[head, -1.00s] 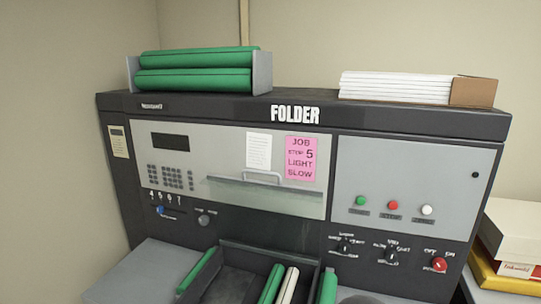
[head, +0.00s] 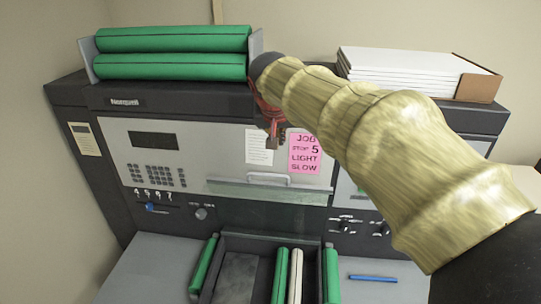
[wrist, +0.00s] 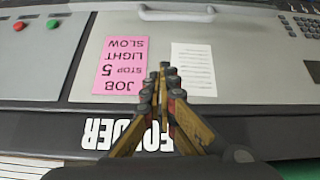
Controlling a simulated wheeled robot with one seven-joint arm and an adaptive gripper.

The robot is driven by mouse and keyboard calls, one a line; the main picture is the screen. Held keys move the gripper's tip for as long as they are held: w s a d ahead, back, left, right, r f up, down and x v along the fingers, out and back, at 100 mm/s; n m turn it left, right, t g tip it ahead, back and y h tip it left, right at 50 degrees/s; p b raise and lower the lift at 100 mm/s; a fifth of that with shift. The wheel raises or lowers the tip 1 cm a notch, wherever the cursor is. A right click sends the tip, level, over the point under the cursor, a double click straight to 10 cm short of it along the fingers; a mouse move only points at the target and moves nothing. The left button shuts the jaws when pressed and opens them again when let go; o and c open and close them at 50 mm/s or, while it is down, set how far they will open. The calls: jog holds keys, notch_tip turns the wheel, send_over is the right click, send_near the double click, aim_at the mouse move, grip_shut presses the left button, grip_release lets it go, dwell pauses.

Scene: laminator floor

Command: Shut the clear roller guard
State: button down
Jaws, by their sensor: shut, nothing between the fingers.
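The clear roller guard (head: 240,190) shows in the head view as a greenish see-through strip across the front of the folder machine, above the tray of rolls. Its exact angle is hard to tell. A pale bar handle (head: 268,178) shows just above the strip; a handle is also at the top of the wrist view (wrist: 177,13). My gripper (head: 272,143) is shut and empty, pointing down in front of the paper notes, above the handle and apart from it. In the wrist view its fingertips (wrist: 168,72) are together over the panel near the pink note.
Green rolls (head: 172,53) in a holder and a white stack (head: 415,72) stand on the machine's top. A dark tray (head: 237,275) with several rolls lies below the guard. A blue stick (head: 374,278) lies on the grey table.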

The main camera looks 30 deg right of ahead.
jog(key=shift+m, duration=0.4)
jog(key=x, duration=0.9)
jog(key=shift+s+d+f, duration=0.2)
jog(key=shift+f, duration=0.4)
jog(key=s+a, duration=0.1)
jog(key=s+a+f, duration=0.1)
jog(key=shift+s, duration=0.4)
